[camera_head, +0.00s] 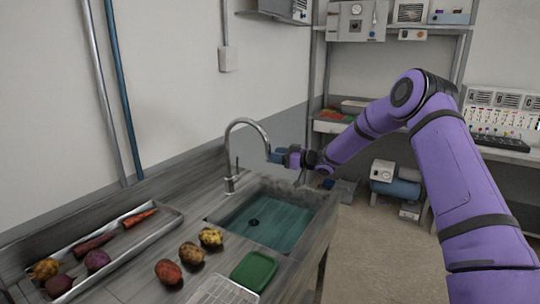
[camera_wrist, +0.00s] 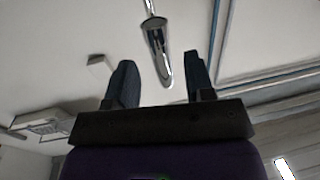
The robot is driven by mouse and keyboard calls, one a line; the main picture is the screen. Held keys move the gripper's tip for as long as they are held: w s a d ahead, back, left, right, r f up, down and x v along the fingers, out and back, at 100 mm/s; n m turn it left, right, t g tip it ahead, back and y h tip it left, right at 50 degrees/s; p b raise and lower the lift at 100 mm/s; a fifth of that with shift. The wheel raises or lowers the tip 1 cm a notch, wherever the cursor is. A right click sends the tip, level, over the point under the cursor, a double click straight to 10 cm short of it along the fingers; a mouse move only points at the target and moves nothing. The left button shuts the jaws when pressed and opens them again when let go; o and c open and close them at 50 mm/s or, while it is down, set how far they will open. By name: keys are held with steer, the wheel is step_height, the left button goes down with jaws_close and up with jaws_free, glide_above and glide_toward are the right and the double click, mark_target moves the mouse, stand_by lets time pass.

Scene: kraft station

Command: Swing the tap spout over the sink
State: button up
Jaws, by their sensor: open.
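The chrome tap spout (camera_head: 247,122) rises from its base at the left edge of the sink (camera_head: 262,237) and arches to the right. Its tip points down near the far end of the basin in the head view; I cannot tell exactly what lies below it. My gripper (camera_head: 272,155) is open, its dark blue fingers close beside the spout's tip. In the wrist view the spout (camera_wrist: 159,50) shows between the two fingers of my gripper (camera_wrist: 160,75). I cannot tell whether either finger touches it.
A metal tray (camera_head: 150,240) of vegetables lies left on the counter. Shelving (camera_head: 340,70) stands behind.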

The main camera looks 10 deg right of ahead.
steer(key=v, duration=0.6)
steer(key=shift+s+d, duration=0.25)
steer(key=shift+d, duration=0.05)
steer(key=shift+r, duration=0.1)
steer(key=s+r+m+t+h, duration=0.3)
steer(key=r+h, duration=0.5)
steer(key=r, duration=0.5)
steer(key=s+d+r+m+h, duration=0.2)
steer(key=s+r+h, duration=0.15)
steer(key=s, duration=0.35)
steer(key=s+d+r+m+h, duration=0.2)
steer(key=s+r+h, duration=0.1)
steer(key=s+r, duration=0.3)
steer(key=s+f+m+g, duration=0.2)
steer(key=s+g, duration=0.2)
steer(key=s, duration=1.5)
steer(key=s+a+f+m+g, duration=0.1)
steer(key=s+f+m+g, duration=0.1)
steer(key=s, duration=1.7)
steer(key=shift+s+a+f+g, duration=0.2)
steer(key=shift+s+a+g, duration=0.1)
steer(key=shift+g, duration=0.6)
